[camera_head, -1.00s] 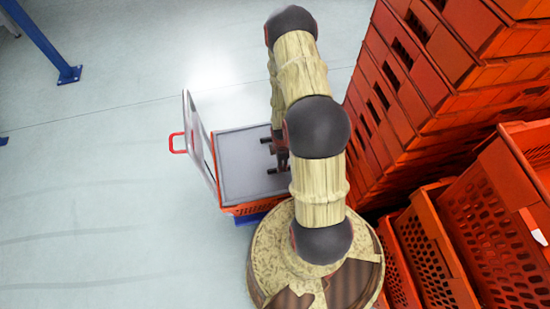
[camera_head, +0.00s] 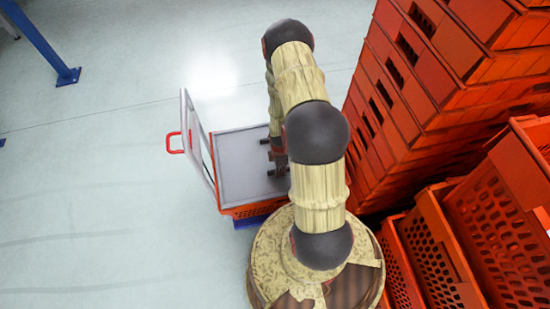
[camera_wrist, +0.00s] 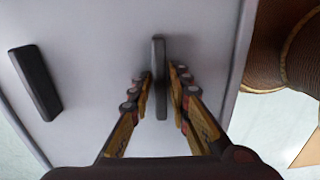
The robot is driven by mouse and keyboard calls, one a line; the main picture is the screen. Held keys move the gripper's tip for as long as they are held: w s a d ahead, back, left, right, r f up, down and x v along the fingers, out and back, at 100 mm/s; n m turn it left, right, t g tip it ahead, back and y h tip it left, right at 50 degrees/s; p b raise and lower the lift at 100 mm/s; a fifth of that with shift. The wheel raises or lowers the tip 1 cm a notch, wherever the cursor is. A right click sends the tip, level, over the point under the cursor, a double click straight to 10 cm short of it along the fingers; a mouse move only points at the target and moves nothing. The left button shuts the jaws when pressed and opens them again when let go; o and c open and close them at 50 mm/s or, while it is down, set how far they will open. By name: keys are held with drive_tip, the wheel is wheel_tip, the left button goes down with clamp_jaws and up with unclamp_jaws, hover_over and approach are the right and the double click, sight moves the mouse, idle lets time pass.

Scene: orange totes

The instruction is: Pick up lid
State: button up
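The lid (camera_head: 236,180) is a flat grey panel lying on an orange tote (camera_head: 252,209) in the head view. It fills most of the wrist view (camera_wrist: 100,120). It has two black bar handles, a left one (camera_wrist: 36,82) and a right one (camera_wrist: 160,75). My gripper (camera_wrist: 160,80) is open, with one finger on each side of the right handle. A narrow gap shows between the left finger and the handle; contact on the right is hard to tell. In the head view my gripper is low over the lid's right side, partly hidden by my arm.
The tote rests on a cart with an upright grey panel and red handle (camera_head: 174,143) at its left. Tall stacks of orange totes (camera_head: 400,120) and more open totes (camera_head: 500,220) stand close on the right. The floor at left is clear up to a blue post (camera_head: 45,45).

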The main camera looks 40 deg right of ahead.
clamp_jaws()
idle(0.7)
